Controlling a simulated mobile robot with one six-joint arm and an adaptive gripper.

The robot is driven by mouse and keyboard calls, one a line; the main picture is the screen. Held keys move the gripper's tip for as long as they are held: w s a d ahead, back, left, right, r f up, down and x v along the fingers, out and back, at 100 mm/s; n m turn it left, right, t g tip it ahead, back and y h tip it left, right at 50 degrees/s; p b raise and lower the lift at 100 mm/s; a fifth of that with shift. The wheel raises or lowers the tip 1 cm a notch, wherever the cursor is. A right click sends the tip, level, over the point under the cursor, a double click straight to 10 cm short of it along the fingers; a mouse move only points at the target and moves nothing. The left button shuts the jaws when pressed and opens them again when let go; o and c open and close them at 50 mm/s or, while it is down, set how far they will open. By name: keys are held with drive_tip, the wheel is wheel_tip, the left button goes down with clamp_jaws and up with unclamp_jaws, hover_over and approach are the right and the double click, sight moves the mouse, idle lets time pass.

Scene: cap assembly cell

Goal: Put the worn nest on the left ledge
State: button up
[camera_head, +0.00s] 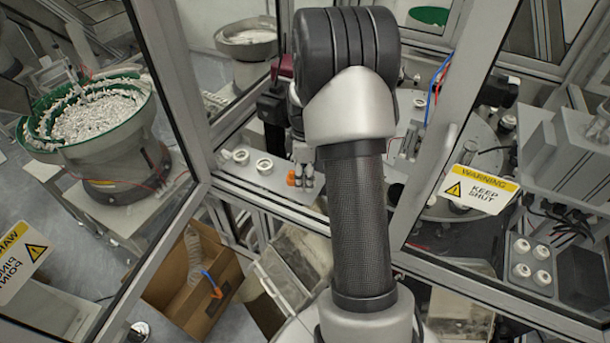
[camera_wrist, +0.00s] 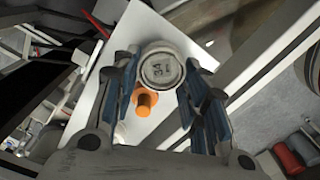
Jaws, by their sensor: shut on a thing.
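In the wrist view my gripper (camera_wrist: 163,75) has its blue-padded fingers on either side of a round, pale grey nest (camera_wrist: 162,66) with dark marks on its face, and is shut on it. An orange peg (camera_wrist: 146,103) shows just below the nest, over a white plate (camera_wrist: 122,80). A pale ledge (camera_head: 225,176) at the left of the cell opening bears two round white pieces (camera_head: 240,157) (camera_head: 264,166). Orange pegs (camera_head: 299,179) stand at its right end.
Door frames with warning signs (camera_head: 481,189) flank the opening. A feeder bowl (camera_head: 92,115) stands at left, a cardboard box (camera_head: 200,305) below. A grey tray (camera_head: 530,272) with several white pieces is at right, near a round table (camera_head: 470,150).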

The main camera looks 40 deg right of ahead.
drive_tip(key=shift+f, duration=0.2)
drive_tip(key=o, duration=1.1)
drive_tip(key=shift+c, duration=0.2)
